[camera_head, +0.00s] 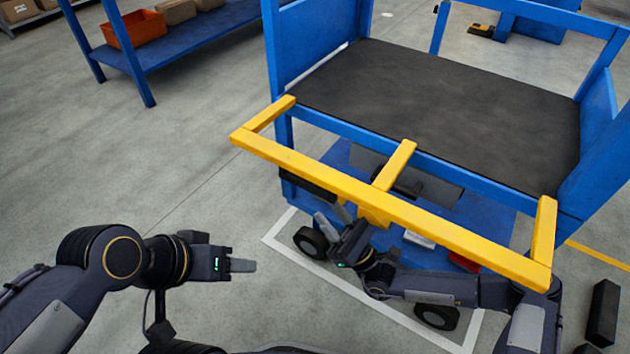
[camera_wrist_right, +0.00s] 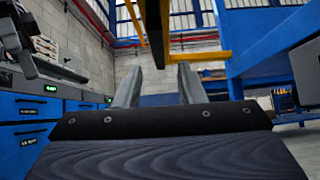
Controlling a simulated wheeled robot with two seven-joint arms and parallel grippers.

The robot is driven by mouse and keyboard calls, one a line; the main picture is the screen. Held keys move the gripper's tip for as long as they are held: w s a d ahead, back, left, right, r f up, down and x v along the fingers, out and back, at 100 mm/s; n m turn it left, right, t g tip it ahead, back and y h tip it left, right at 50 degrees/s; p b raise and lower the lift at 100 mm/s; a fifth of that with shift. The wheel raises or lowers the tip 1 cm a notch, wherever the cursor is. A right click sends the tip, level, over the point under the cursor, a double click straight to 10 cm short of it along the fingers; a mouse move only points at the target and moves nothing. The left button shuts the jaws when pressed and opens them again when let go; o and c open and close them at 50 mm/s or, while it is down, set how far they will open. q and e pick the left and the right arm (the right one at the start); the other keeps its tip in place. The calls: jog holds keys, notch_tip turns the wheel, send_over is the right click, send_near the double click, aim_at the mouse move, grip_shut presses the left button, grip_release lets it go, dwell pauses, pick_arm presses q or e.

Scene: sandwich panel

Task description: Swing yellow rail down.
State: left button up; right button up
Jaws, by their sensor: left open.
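The yellow rail (camera_head: 330,184) is a long bar with three short arms that sticks out from the near side of the blue cart (camera_head: 330,128), about level with its deck edge. Parts of the yellow rail also show high in the right wrist view (camera_wrist_right: 197,57). My right gripper (camera_head: 335,222) is under the rail, left of its middle arm, with its fingers pointing up and left. In the right wrist view its two fingers (camera_wrist_right: 157,88) stand apart with nothing clamped between them. My left gripper (camera_head: 243,266) is empty over the floor, left of the cart and clear of the rail.
The cart has a black deck (camera_head: 440,108) and black wheels (camera_head: 310,241), with a white floor line (camera_head: 335,282) around its near side. A blue shelf (camera_head: 185,52) with an orange bin (camera_head: 134,29) stands at the back left. The floor at the left is clear.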

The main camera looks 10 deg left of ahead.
aim_at(311, 191)
jog(key=b+x, duration=0.1)
jog(key=x, duration=0.6)
jog(key=shift+s, duration=0.1)
grip_shut()
